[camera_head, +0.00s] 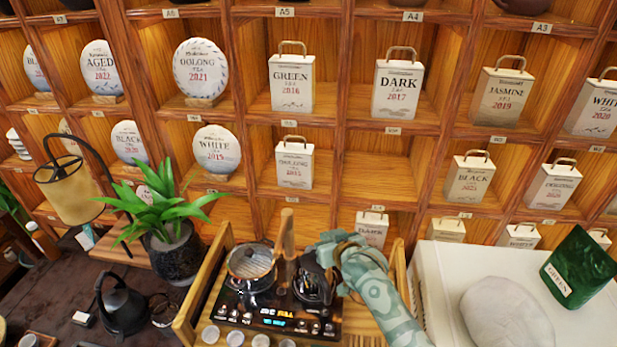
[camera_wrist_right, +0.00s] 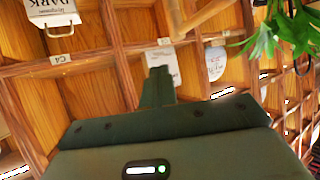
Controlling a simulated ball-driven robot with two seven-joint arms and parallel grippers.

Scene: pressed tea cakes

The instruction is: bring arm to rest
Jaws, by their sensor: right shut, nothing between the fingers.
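My right gripper (camera_head: 332,247) is above the wooden tea stand, close to the dark kettle (camera_head: 313,283) on the cooktop. Its arm comes in from the lower right. In the right wrist view its fingers (camera_wrist_right: 158,86) are together with nothing between them, pointing toward the wooden shelf (camera_wrist_right: 100,80). I cannot tell whether the gripper touches the kettle or the stand's upright handle. My left gripper is not in view.
The stand (camera_head: 196,305) carries a glass pot (camera_head: 250,262) and several cups. A plant (camera_head: 172,240) stands left; a white cabinet (camera_head: 445,270) with a green bag (camera_head: 580,268) stands right.

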